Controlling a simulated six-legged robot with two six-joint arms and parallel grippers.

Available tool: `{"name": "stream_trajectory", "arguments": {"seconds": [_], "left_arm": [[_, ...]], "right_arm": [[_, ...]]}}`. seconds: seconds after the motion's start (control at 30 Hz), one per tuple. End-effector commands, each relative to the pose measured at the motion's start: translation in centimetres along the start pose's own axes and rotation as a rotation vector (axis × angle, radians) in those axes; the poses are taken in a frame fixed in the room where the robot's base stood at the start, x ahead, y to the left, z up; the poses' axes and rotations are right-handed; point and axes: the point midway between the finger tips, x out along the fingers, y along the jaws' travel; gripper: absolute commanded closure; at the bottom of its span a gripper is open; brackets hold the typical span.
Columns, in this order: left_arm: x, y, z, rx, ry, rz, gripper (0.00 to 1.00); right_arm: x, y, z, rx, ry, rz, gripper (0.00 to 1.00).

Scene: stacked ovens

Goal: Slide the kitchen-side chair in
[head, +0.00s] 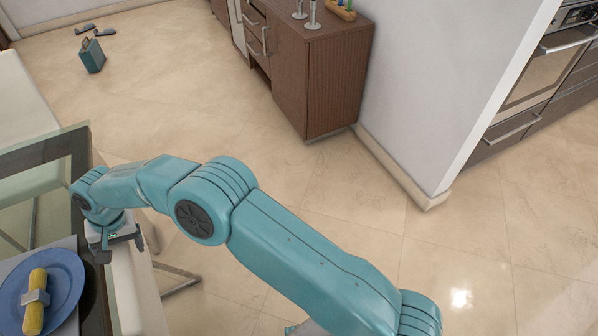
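A pale chair (138,300) stands at the right side of the glass table (40,153), at the lower left of the head view. Its upper edge shows just below my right gripper, and thin metal legs show to its right. My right gripper (118,249) points down at the chair's upper edge, with its dark jaws apart near it. The arm hides part of the chair, and I cannot tell whether the jaws press on it. My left gripper is not in view.
A blue plate (68,283) with a yellow rolled item (36,292) lies on the table. Another pale seat (22,95) is at the far left. A brown cabinet (320,85) and a white wall (450,90) stand beyond. An oven (540,75) is at right. The tiled floor between is clear.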

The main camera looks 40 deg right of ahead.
Motion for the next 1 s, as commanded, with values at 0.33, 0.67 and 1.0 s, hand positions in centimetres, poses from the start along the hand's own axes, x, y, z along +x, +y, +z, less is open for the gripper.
{"name": "stream_trajectory", "arguments": {"seconds": [0.33, 0.67, 1.0], "left_arm": [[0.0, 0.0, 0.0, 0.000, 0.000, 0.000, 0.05], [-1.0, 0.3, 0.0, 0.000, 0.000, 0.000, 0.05], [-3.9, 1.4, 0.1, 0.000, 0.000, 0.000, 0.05]], "right_arm": [[-0.1, -0.1, -0.1, 0.001, 0.001, -0.001, 0.11], [-1.5, -0.5, -0.1, 0.001, 0.003, -0.003, 0.11], [-6.0, -1.6, -0.1, 0.001, 0.003, -0.003, 0.11]]}}
